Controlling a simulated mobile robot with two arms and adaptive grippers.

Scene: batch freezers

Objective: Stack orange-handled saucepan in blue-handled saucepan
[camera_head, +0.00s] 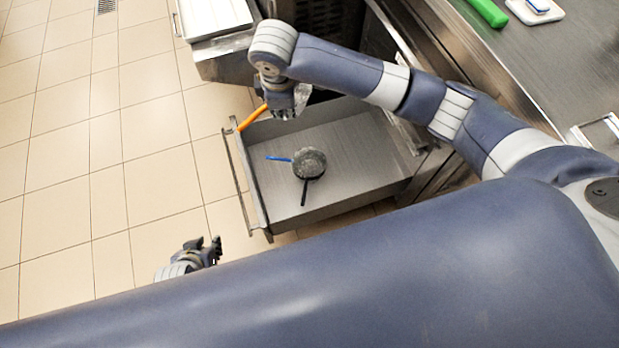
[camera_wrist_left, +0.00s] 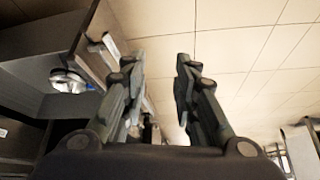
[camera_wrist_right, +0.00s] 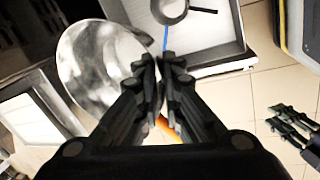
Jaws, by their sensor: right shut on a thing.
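The orange-handled saucepan is in my right gripper (camera_head: 284,106), above the far left corner of an open drawer. Its orange handle (camera_head: 252,117) points down-left; its round metal body (camera_wrist_right: 92,60) fills the left of the right wrist view, next to the shut fingers (camera_wrist_right: 161,65). The blue-handled saucepan (camera_head: 311,164) sits in the drawer, its blue handle (camera_head: 279,159) pointing left. A black handle (camera_head: 304,192) also sticks out from that spot; I cannot tell whether it belongs to a second pan. My left gripper (camera_head: 216,246) is open and empty, outside the drawer; its fingers stand apart (camera_wrist_left: 158,75).
The metal drawer (camera_head: 350,190) is pulled out, with bare floor around the pan. Its front wall and handle bar (camera_head: 238,185) stand at the left. A white tray (camera_head: 213,18) lies beyond. A steel counter (camera_head: 540,70) is at the right. Tiled floor (camera_head: 100,150) is clear.

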